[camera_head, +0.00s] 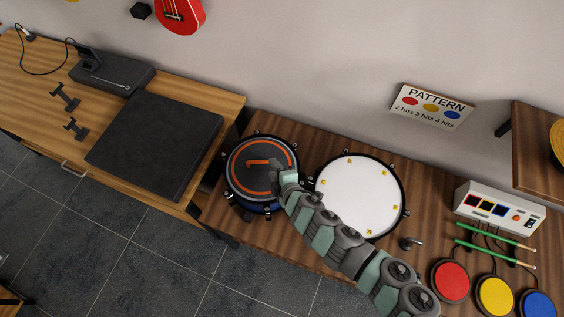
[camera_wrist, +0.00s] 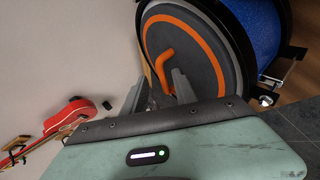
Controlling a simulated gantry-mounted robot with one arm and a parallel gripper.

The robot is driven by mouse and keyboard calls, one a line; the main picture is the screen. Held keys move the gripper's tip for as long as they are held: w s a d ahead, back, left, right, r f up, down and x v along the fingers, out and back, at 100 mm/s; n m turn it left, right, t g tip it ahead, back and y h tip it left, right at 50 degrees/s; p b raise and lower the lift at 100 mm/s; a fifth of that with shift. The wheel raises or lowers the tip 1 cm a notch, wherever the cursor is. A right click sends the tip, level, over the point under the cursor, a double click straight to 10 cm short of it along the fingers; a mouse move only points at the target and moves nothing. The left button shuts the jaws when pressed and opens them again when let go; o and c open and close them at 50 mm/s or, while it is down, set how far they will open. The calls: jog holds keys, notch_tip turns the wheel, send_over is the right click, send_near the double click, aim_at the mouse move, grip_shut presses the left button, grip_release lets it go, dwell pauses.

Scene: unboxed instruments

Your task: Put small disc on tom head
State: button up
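The small disc (camera_head: 250,178) is dark grey with an orange ring and a bent orange handle (camera_head: 258,162). It lies on the head of the blue-shelled tom (camera_head: 252,205) and covers most of it. In the wrist view, the disc (camera_wrist: 205,75) fills the upper middle, beside the tom's blue shell (camera_wrist: 255,35). My gripper (camera_wrist: 160,80) is open, with its fingers apart on either side of the orange handle's lower end. I see no finger pressed on the handle. In the head view, my gripper (camera_head: 284,180) is over the disc's right side; its fingertips are hard to make out.
A white-headed drum (camera_head: 358,195) stands close right of the tom. Farther right are red (camera_head: 450,282), yellow and blue pads, green drumsticks and a white control box (camera_head: 498,208). A wooden desk with a large black slab (camera_head: 155,143) is at left. Metal lugs stick out around the tom's rim.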

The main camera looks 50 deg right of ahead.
jog(key=p+v, duration=0.2)
jog(key=v, duration=0.5)
jog(key=shift+a+r, duration=0.15)
jog(key=shift+r, duration=0.05)
jog(key=shift+s, duration=0.15)
